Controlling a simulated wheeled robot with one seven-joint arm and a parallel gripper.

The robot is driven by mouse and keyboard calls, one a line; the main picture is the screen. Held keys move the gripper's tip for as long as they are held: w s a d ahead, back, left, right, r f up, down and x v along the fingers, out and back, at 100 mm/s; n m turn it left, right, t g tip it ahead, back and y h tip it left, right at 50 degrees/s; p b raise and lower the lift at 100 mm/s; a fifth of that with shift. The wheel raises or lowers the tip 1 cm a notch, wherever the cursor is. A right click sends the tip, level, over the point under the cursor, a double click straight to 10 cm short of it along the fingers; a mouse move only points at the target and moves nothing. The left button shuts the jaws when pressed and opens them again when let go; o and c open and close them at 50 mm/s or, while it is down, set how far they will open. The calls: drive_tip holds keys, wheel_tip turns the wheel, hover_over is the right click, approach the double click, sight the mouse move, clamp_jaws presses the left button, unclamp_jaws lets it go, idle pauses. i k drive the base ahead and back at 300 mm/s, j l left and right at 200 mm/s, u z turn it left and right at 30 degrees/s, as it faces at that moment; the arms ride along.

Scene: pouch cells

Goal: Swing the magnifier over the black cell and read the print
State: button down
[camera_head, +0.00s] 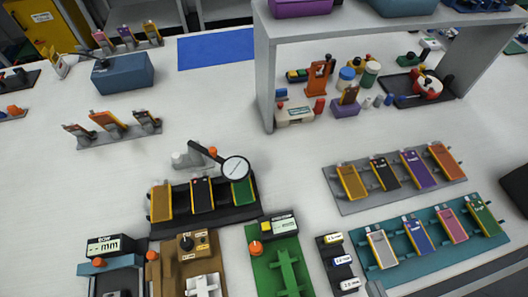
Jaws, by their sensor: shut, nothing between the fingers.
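The magnifier (236,168) is a round pale lens with a dark rim on a dark arm with an orange knob. Its arm rises from a grey base (188,158) behind a black rack (234,214). The lens hangs at the upper end of the green cell (242,192), right of the black cell (202,195) in the middle slot. The lens does not cover that black cell. A yellow-orange cell (161,203) is in the left slot. Print on the black cell is too small to read. Another black cell (384,173) leans in a grey rack (345,206). My gripper is not in view.
A teal rack (390,277) with several cells stands at front right. Devices with a green base (265,272), a brown base (165,265) and a display (105,246) line the front. A grey shelf (264,75) stands behind.

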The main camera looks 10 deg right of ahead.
sight(234, 169)
drive_tip(key=l, duration=0.45)
drive_tip(key=k+l+u, duration=0.15)
drive_tip(key=l, duration=0.75)
drive_tip(key=k+l+u, duration=0.05)
